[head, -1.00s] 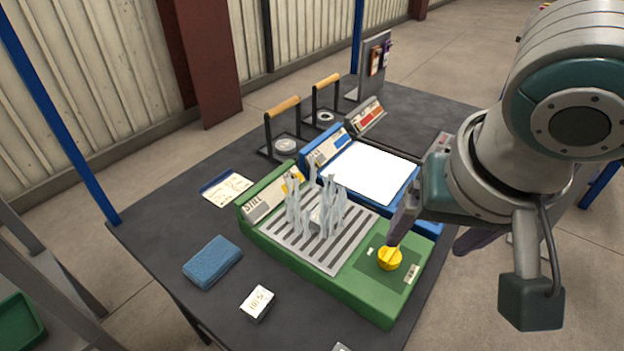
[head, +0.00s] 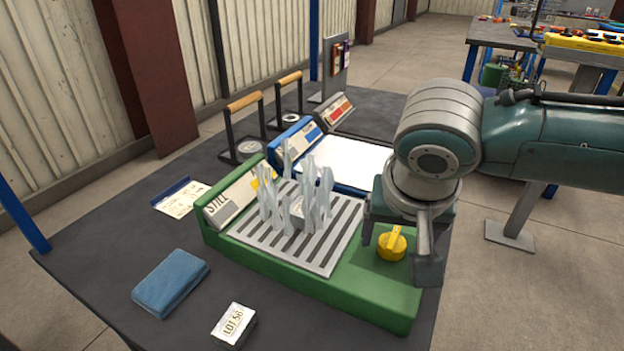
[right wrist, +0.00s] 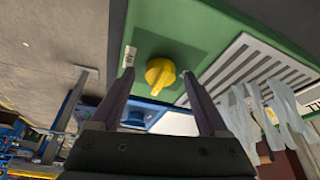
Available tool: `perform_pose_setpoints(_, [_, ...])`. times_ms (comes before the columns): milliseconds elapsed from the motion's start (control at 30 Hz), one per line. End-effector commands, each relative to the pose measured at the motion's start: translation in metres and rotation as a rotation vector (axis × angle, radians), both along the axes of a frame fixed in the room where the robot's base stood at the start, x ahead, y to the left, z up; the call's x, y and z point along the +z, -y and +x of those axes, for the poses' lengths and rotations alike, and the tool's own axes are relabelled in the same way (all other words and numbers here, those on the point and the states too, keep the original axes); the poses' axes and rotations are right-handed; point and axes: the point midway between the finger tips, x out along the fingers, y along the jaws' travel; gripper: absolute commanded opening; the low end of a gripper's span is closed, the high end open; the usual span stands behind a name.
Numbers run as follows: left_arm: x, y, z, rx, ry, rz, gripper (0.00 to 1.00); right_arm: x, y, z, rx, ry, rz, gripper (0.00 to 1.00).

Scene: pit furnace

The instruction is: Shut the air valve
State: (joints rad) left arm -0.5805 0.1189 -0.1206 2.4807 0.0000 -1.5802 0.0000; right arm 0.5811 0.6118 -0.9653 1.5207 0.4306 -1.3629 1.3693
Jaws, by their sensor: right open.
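The air valve appears to be the yellow knob (head: 391,246) on the right end of a green unit (head: 352,293); it has a raised ridge across its top. My right gripper (head: 399,250) is open, pointing down at the knob, with one finger on each side of it in the head view. In the right wrist view the knob (right wrist: 160,74) lies between the two fingertips (right wrist: 158,76). I see a gap on both sides; whether the fingers reach down beside it or stay above it I cannot tell. My left gripper is out of view.
Pale wavy wisps (head: 300,198) rise from the slotted grate (head: 335,250) left of the knob. A blue unit (head: 350,188) with a bright white top stands behind. A blue cloth pad (head: 170,282) and a lot tag block (head: 234,325) lie on the dark table (head: 120,240).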

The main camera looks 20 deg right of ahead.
Motion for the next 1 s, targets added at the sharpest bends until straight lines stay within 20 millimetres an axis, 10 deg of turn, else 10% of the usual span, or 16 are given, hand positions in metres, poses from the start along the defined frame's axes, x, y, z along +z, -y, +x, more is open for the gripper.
perform_pose_setpoints(367, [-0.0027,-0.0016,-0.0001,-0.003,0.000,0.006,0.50,-0.0054,0.0014,0.0023,0.000,0.001,0.000,0.76])
perform_pose_setpoints(1000, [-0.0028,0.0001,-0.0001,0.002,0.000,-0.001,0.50,-0.0054,0.0017,0.0019,0.000,0.000,0.000,0.04])
